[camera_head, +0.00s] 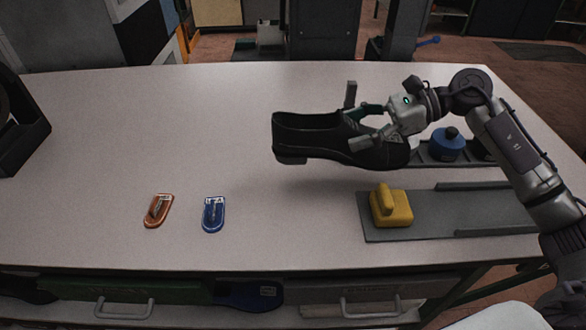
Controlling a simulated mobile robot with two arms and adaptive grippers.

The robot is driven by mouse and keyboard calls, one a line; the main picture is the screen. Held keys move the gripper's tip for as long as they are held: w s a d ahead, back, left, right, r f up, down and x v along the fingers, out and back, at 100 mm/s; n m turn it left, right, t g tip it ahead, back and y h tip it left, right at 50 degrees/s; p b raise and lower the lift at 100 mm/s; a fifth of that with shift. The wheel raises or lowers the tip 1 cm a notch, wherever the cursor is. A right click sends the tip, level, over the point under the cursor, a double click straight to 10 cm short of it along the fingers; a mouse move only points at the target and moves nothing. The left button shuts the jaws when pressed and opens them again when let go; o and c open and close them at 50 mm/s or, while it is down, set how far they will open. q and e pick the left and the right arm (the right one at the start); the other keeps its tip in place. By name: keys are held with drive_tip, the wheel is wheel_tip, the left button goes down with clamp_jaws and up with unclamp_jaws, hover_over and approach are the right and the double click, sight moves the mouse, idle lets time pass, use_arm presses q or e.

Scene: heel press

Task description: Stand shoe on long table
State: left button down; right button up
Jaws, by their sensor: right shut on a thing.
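A black shoe (310,135) is over the long table (190,120), sole down, with its heel to the left and its toe to the right. My right gripper (358,128) is shut on the shoe near its front part, coming in from the right. A shadow lies on the table below the shoe; whether the sole touches the table I cannot tell. The gripper hides part of the shoe's upper. My left gripper is not in view.
A grey tray (480,212) with a yellow block (392,208) is at the front right. A blue round container (446,144) stands behind it. An orange tag (158,210) and a blue tag (213,214) lie front left. A black holder (22,130) stands far left. The table's left middle is clear.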

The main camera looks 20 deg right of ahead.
sight(308, 149)
drive_tip(key=p+x, duration=0.1)
drive_tip(key=x, duration=0.2)
drive_tip(key=p+x, duration=0.1)
drive_tip(key=x, duration=0.5)
drive_tip(key=shift+a+f+p, duration=0.15)
drive_tip(key=shift+f+p, duration=0.25)
drive_tip(key=shift+f, duration=0.05)
drive_tip(key=shift+a+f, duration=0.2)
drive_tip(key=shift+f, duration=0.05)
wheel_tip(308, 149, down, 4)
drive_tip(key=shift+r+p, duration=0.1)
drive_tip(key=shift+p, duration=0.7)
drive_tip(key=shift+f, duration=0.2)
drive_tip(key=shift+f+b, duration=0.45)
drive_tip(key=shift+b, duration=0.35)
drive_tip(key=o, duration=1.5)
